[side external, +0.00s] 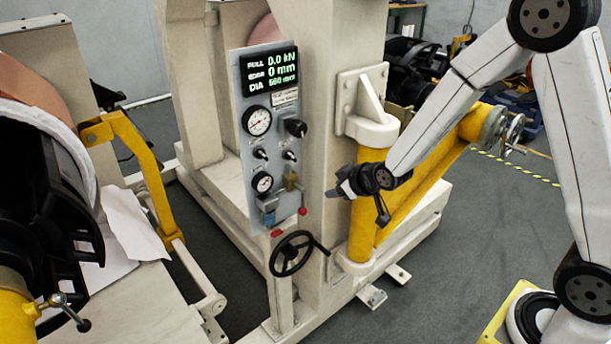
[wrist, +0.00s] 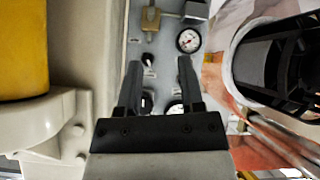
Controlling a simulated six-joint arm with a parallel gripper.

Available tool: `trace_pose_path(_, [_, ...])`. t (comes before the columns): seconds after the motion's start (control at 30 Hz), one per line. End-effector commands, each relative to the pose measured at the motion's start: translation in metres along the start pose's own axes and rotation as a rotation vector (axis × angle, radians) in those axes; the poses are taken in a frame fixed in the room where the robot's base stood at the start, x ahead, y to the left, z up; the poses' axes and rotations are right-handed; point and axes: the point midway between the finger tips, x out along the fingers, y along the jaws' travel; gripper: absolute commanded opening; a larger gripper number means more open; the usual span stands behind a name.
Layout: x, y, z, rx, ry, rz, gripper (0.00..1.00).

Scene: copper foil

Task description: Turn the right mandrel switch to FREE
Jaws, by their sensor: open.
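The panel's right small black switch (side external: 290,156) sits below the large black knob, beside a matching left switch (side external: 260,154). In the wrist view the panel appears upside down, and the right switch (wrist: 148,61) shows between my fingers, nearer the left finger. Its label and setting are too small to read. My gripper (wrist: 160,63) is open and empty, its fingers pointing at the panel. In the side view my gripper (side external: 341,189) is right of the panel and apart from it. The left switch is mostly hidden by a finger in the wrist view.
The grey panel (side external: 240,190) also carries a lit display (side external: 269,67), an upper gauge (side external: 257,121), a lower gauge (side external: 262,183), a large black knob (side external: 295,128) and a brass valve (side external: 291,181). A handwheel (side external: 291,253) stands below. A yellow post (side external: 368,205) is close to my gripper.

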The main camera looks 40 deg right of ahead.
Motion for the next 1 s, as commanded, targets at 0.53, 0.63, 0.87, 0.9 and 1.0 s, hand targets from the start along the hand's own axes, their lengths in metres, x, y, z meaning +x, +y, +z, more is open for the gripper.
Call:
trace_pose_path(0.53, [0.079, 0.024, -0.042, -0.205, 0.511, 0.185, 0.49])
trace_pose_path(0.63, [0.085, 0.026, -0.044, -0.229, 0.577, 0.216, 0.49])
trace_pose_path(0.87, [0.088, 0.028, -0.046, -0.255, 0.647, 0.251, 0.49])
trace_pose_path(0.9, [0.088, 0.028, -0.046, -0.255, 0.65, 0.253, 0.49])
trace_pose_path(1.0, [0.088, 0.028, -0.046, -0.256, 0.651, 0.253, 0.49])
